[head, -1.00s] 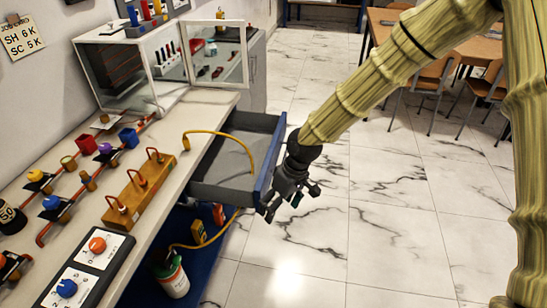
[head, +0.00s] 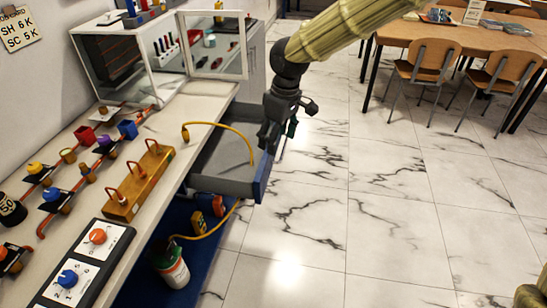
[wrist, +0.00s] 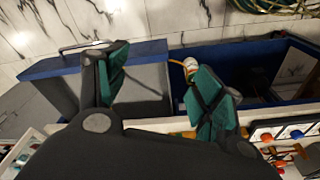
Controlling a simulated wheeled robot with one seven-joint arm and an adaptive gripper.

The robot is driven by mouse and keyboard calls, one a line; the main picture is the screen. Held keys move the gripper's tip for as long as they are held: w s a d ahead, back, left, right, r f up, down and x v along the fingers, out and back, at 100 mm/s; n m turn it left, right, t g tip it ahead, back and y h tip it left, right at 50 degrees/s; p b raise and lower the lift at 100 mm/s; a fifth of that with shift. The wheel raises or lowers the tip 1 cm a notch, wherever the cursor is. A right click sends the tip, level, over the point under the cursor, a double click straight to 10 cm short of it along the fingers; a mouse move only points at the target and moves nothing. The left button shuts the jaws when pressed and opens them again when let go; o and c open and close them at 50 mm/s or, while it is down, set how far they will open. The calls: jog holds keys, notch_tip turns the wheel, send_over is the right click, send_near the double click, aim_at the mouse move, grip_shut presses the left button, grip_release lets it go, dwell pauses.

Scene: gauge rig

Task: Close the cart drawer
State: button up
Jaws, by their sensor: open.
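The cart drawer (head: 222,172) is pulled out from under the cart's top, a grey tray with a blue front panel (head: 265,170). A yellow cable (head: 222,126) arches from the cart top over the drawer. My gripper (head: 277,140) hangs beside the drawer's far outer corner, fingers pointing down, and hides part of the front panel. In the wrist view my gripper (wrist: 160,90) has its green-padded fingers apart with nothing between them. The drawer's blue front edge (wrist: 65,60) and its metal handle (wrist: 82,46) show behind the left finger. I cannot tell whether a finger touches the drawer.
The cart top (head: 165,200) carries a wooden block with red hooks (head: 140,182), a knob panel (head: 84,262) and a glass case with an open door (head: 214,45). A bottle (head: 172,265) stands on the blue lower shelf. The marble floor (head: 370,220) to the right is clear.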

jog(key=s+f+m, duration=0.1)
jog(key=m, duration=0.1)
jog(key=d+f+m+g+y, duration=0.1)
jog(key=f+m, duration=0.1)
jog(key=s+f+m+g+y+b, duration=0.1)
jog(key=f+m, duration=0.1)
jog(key=shift+s+d, duration=0.15)
jog(key=shift+s, duration=0.15)
grip_shut()
jog(key=w+d+f+m+t+y+b, duration=0.1)
jog(key=d+f+m+y, duration=0.2)
jog(key=m, duration=0.5)
jog(key=w+d+f+m+y+b, duration=0.1)
jog(key=f+m+y, duration=0.3)
jog(key=m, duration=0.5)
jog(key=m+t, duration=0.2)
jog(key=m, duration=0.6)
send_near(264, 191)
notch_tip(264, 191, down, 2)
jog(key=shift+w+a+f+h, duration=0.1)
jog(key=shift+a+f+h, duration=0.1)
jog(key=shift+a, duration=0.75)
jog(key=shift+w+a+f+h, duration=0.1)
jog(key=shift+a+h, duration=0.1)
jog(key=shift+a, duration=0.75)
